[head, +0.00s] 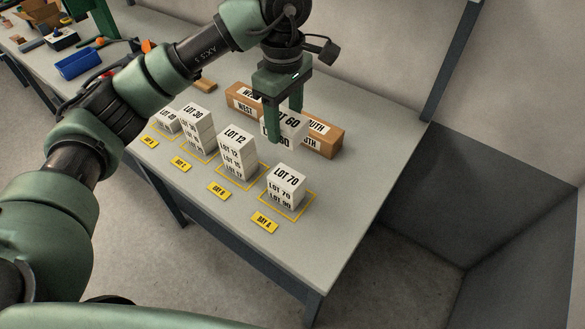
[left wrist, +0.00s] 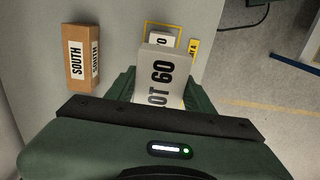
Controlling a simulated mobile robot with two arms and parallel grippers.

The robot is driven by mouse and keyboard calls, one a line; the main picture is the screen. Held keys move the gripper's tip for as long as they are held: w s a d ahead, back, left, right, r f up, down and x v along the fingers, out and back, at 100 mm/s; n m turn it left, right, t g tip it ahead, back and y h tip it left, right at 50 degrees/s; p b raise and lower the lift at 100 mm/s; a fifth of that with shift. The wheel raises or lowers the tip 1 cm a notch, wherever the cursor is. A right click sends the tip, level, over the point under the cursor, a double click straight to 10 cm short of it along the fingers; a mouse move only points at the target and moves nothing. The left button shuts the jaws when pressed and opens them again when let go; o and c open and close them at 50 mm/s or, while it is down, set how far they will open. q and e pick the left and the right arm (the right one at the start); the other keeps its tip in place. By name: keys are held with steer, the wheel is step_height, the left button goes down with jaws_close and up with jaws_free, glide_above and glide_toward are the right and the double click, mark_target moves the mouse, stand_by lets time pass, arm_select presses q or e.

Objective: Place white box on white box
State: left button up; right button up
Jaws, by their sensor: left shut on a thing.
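My left gripper (head: 284,105) is shut on a white box labelled LOT 60 (head: 287,130). It holds this box above the table, in front of the brown boxes. The held box also shows between the fingers in the left wrist view (left wrist: 160,72). A stack of white boxes with LOT 70 (head: 285,178) on top stands in a yellow outline at the right, near a DAY A tag (head: 265,223). A taller stack topped by LOT 12 (head: 237,150) stands left of it. A stack topped by LOT 30 (head: 195,125) stands farther left. My right gripper is not in view.
Brown SOUTH (head: 325,138) and WEST (head: 242,100) boxes lie behind the stacks. The LOT 40 box (head: 167,120) is at the far left of the row. A blue bin (head: 79,64) stands farther back. The table right of the stacks is clear.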

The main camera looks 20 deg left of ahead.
mark_target(283, 137)
arm_select(q)
steer(key=f, duration=0.1)
steer(key=f+p, duration=0.1)
steer(key=f, duration=0.2)
steer(key=shift+a+f, duration=0.25)
steer(key=shift+f, duration=0.1)
steer(key=f, duration=0.1)
steer(key=f+p, duration=0.1)
steer(key=f, duration=0.2)
steer(key=shift+d+f, duration=0.15)
steer(key=shift+d, duration=0.2)
steer(key=shift+f+p, duration=0.35)
steer(key=shift+f, duration=0.3)
step_height(283, 137, down, 3)
steer(key=shift+a+f+p, duration=0.1)
steer(key=shift+f+p, duration=0.05)
steer(key=shift+p, duration=0.4)
steer(key=shift+f, duration=0.25)
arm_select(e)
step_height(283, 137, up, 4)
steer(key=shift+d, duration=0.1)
arm_select(q)
steer(key=shift+f, duration=0.1)
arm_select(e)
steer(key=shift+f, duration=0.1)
